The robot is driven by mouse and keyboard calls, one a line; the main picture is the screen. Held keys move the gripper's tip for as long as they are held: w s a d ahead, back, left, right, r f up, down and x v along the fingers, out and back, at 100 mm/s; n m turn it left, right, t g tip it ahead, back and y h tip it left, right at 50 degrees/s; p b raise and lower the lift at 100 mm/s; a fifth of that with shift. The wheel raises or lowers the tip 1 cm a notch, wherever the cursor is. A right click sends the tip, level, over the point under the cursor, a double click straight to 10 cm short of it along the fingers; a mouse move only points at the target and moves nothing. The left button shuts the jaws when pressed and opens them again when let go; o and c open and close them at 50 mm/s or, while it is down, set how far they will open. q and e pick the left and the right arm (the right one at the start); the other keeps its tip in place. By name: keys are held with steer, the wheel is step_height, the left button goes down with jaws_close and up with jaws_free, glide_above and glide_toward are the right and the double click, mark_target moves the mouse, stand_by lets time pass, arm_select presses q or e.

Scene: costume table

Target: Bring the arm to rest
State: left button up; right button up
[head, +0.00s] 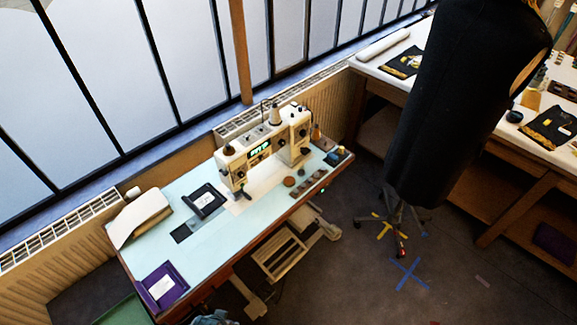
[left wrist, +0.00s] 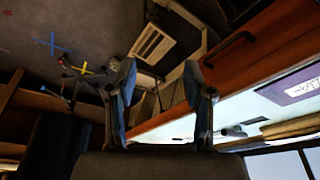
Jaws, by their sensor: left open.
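My left gripper (left wrist: 159,76) is open in the left wrist view, its two fingers standing apart with nothing between them. In the head view only a small grey-blue piece, apparently of my left gripper (head: 212,318), shows at the bottom edge. It is in front of the near side of the sewing table (head: 240,232), close to the purple tray (head: 160,286). In the left wrist view the table's wooden edge (left wrist: 160,122) lies beyond the fingers, and the purple tray (left wrist: 303,88) is at the right. My right gripper is in neither view.
A cream sewing machine (head: 262,148) stands on the table. A black tray (head: 203,200) and a pale folded cloth (head: 138,217) lie to its left. A dress form (head: 455,100) stands right, before a long worktable (head: 380,72). Floor (head: 360,285) is clear between them.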

arm_select(q)
steer(key=s+f+g, duration=0.1)
steer(key=s+f, duration=0.2)
steer(key=f, duration=2.1)
steer(key=s+a+f, duration=0.1)
steer(key=s+f, duration=0.6)
steer(key=s, duration=0.1)
steer(key=s+a+f+g, duration=0.1)
steer(key=s+a+f, duration=0.1)
steer(key=s+f, duration=0.5)
steer(key=shift+s+a+f, duration=0.25)
steer(key=shift+s+f, duration=0.05)
steer(key=shift+s, duration=0.9)
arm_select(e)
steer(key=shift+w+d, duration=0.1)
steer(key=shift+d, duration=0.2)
